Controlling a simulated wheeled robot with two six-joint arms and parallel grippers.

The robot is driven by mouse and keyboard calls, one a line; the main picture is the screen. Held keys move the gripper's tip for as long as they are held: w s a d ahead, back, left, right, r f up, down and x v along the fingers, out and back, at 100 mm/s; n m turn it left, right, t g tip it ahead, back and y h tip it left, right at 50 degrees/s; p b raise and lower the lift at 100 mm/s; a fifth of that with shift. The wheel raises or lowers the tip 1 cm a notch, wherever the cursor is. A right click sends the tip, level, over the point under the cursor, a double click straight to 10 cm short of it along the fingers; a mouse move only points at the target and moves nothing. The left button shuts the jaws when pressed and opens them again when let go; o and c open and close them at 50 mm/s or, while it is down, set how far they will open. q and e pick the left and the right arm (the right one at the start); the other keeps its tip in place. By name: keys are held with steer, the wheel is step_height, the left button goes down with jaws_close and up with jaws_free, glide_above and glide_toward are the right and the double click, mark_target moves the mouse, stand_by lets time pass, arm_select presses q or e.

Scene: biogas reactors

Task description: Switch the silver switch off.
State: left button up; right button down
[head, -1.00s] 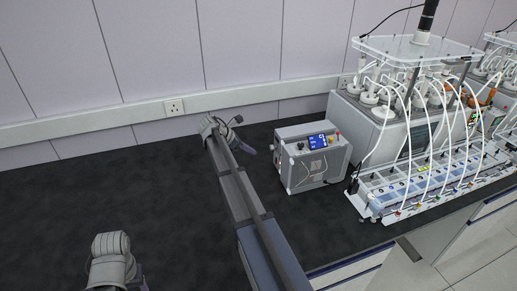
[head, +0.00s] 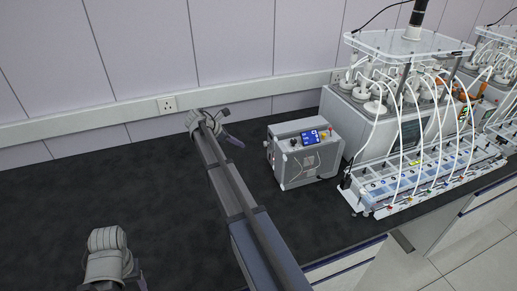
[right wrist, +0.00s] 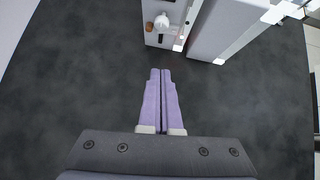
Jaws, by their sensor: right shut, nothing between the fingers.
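A grey control box (head: 318,165) with a blue screen (head: 310,137) stands on the dark bench, right of the middle in the head view.
A biogas reactor rig (head: 407,100) with tubes and bottles stands right of the box. A long tray of coloured ports (head: 365,208) lies in front of it. A wall socket (head: 167,104) is behind. The dark bench (head: 60,190) is clear on the left.

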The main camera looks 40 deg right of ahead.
mark_target(270, 151)
arm_select(q)
steer(key=shift+a, duration=0.1)
arm_select(e)
steer(key=shift+a, duration=0.1)
arm_select(q)
step_height(270, 151, down, 8)
steer(key=b, duration=0.8)
arm_select(e)
steer(key=x, duration=1)
steer(key=shift+f, duration=0.4)
arm_select(q)
steer(key=shift+r+p, duration=0.45)
steer(key=shift+p, duration=0.05)
arm_select(e)
steer(key=shift+s+d+r, duration=0.1)
steer(key=shift+d+r, duration=0.05)
steer(key=shift+d, duration=0.5)
steer(key=shift+s+d+r, duration=0.1)
steer(key=shift+d+r, duration=0.05)
steer(key=shift+d, duration=0.55)
steer(key=shift+s+d+r, duration=0.1)
steer(key=shift+d+r, duration=0.05)
steer(key=shift+d, duration=0.5)
steer(key=shift+d, duration=0.3)
steer(key=shift+s, duration=0.1)
